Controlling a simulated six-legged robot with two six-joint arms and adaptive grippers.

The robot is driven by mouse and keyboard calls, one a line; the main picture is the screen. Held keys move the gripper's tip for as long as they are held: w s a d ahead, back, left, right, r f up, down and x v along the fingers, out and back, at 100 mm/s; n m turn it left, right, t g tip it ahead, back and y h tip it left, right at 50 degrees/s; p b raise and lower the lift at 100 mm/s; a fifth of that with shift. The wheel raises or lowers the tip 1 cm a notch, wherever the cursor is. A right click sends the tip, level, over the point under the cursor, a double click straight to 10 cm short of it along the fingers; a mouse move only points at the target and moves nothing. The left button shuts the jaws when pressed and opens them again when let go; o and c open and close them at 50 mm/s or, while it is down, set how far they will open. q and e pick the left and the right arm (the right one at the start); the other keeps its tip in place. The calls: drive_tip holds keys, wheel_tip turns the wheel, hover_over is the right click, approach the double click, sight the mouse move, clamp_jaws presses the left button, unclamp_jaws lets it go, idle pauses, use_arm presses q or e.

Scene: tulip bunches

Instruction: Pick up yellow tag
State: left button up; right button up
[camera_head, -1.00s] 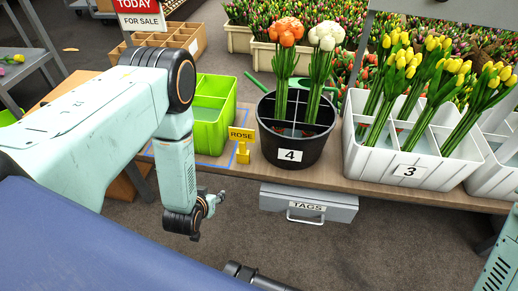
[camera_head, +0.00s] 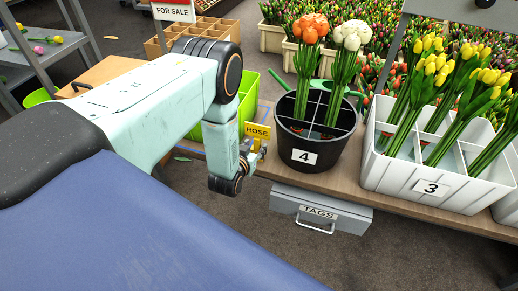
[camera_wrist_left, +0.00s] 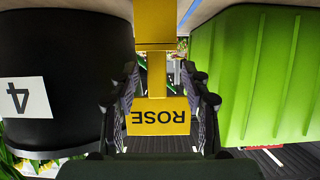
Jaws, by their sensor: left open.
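The yellow tag (camera_head: 257,133) reads ROSE and stands on a small stem at the table's front edge, between the green bin and the black bucket. It also shows upside down in the left wrist view (camera_wrist_left: 158,118). My left gripper (camera_head: 254,152) is open at the tag. In the left wrist view its two fingers (camera_wrist_left: 158,78) lie on either side of the tag's stem and plate, with small gaps visible. Part of the tag's stem is hidden behind the gripper in the head view. My right gripper is not in view.
The black bucket (camera_head: 342,150) marked 4 stands close on the right of the tag, and the green bin (camera_head: 249,92) close on the left. A white bin (camera_head: 400,174) marked 3 is further right. The grey TAGS drawer (camera_head: 345,222) hangs below the table.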

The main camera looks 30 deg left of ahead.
sight(256, 146)
use_arm(q)
drive_tip(key=shift+b+x, duration=0.5)
drive_tip(key=shift+x, duration=1)
drive_tip(key=shift+d, duration=0.2)
clamp_jaws()
